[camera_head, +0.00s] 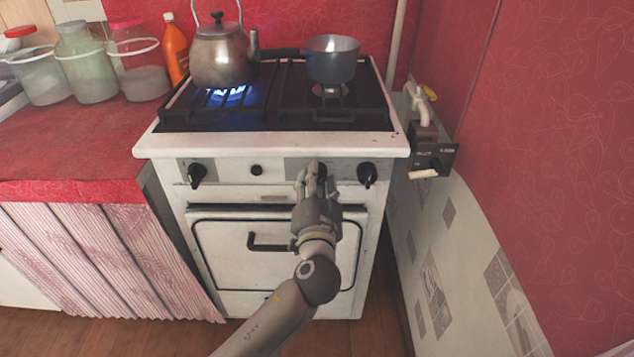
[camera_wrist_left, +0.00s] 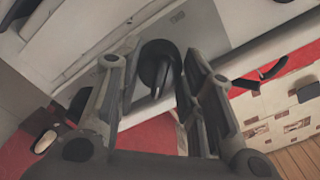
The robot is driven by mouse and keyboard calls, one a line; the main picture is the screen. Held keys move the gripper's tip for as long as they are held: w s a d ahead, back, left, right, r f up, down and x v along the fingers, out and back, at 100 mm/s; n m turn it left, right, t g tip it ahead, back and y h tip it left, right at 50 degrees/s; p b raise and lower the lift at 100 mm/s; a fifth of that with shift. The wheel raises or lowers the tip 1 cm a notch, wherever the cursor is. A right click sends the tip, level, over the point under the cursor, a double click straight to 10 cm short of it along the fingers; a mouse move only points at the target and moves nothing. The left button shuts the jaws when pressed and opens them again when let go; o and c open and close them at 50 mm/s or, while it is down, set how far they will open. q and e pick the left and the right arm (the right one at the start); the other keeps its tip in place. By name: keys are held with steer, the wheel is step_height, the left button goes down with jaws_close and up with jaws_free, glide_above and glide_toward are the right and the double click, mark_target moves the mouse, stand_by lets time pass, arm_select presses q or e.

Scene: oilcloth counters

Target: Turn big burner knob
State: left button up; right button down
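The white stove has a front panel (camera_head: 225,169) with black knobs: a left knob (camera_head: 197,174), a small round one (camera_head: 256,170) and a right knob (camera_head: 367,175). My left gripper (camera_head: 312,174) is at the panel between the small knob and the right knob. In the left wrist view a black knob (camera_wrist_left: 156,68) with a raised grip stands between the two open fingers, with gaps visible beside it. In the head view my fingers mostly hide this knob. My right gripper is not in view.
A kettle (camera_head: 222,58) stands over a blue flame (camera_head: 230,95). A dark pot (camera_head: 332,62) stands on the right burner.

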arm_select(q)
steer(key=o, duration=0.4)
steer(key=s, duration=1.2)
